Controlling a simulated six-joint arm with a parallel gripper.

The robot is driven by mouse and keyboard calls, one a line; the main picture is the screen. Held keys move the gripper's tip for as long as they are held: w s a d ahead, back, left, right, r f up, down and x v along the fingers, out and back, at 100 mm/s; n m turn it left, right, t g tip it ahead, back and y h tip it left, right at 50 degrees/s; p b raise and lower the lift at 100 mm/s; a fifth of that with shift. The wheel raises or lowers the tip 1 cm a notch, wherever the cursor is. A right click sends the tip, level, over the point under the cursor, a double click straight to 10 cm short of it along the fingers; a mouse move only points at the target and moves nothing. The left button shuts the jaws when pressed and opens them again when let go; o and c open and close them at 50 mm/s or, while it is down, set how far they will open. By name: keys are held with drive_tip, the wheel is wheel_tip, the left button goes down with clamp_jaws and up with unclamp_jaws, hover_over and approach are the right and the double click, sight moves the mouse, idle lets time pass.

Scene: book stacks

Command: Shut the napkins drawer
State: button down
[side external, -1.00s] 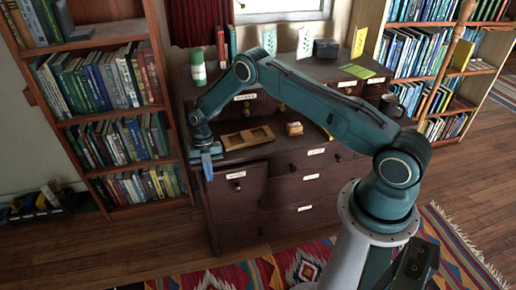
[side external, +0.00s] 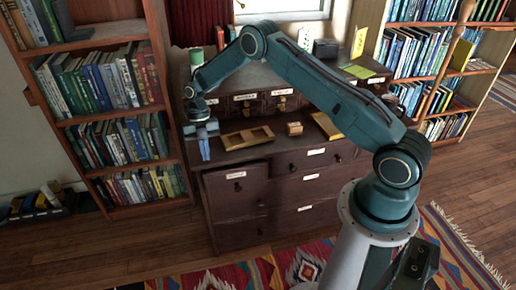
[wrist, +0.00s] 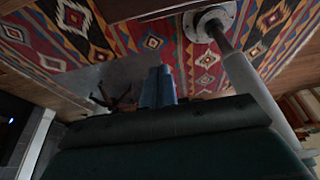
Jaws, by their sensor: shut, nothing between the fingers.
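A dark wooden cabinet (side external: 285,208) stands in the middle of the side external view. Its lower part has several labelled drawers; the labels are too small to read, so I cannot tell which is the napkins drawer. The left upper drawer (side external: 222,197) of that part seems to stand slightly forward of the fronts beside it. My gripper (side external: 204,149) points down above this drawer's left end, apart from it. Its blue fingers are together and empty. They also show in the wrist view (wrist: 158,88), against the rug; no drawer is clear there.
A wooden tray (side external: 247,138) and a small wooden block (side external: 295,128) lie on the cabinet's ledge. Small labelled drawers (side external: 245,98) line the back. Bookshelves (side external: 110,85) stand on both sides. A patterned rug (side external: 235,277) lies in front.

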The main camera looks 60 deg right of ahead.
drive_tip(key=c, duration=1.6)
unclamp_jaws()
drive_tip(key=shift+a, duration=0.1)
drive_tip(key=o, duration=0.3)
drive_tip(key=shift+s+a+f, duration=0.1)
drive_tip(key=shift+a+f, duration=0.15)
drive_tip(key=shift+f, duration=0.05)
drive_tip(key=shift+o, duration=0.9)
drive_tip(key=s+a+f+m+h, duration=0.1)
drive_tip(key=s+a+f, duration=0.2)
drive_tip(key=f, duration=0.3)
drive_tip(key=shift+a+m+h, duration=0.4)
drive_tip(key=shift+a, duration=0.5)
drive_tip(key=n+t+h, duration=0.3)
drive_tip(key=t+h, duration=0.4)
drive_tip(key=h, duration=0.2)
approach(238, 190)
drive_tip(key=v, duration=0.5)
drive_tip(key=shift+f, duration=0.1)
drive_tip(key=shift+d+f, duration=0.1)
drive_tip(key=x, duration=1.3)
drive_tip(key=shift+w+d+f, duration=0.1)
drive_tip(key=shift+w+d, duration=0.1)
drive_tip(key=shift+d, duration=0.05)
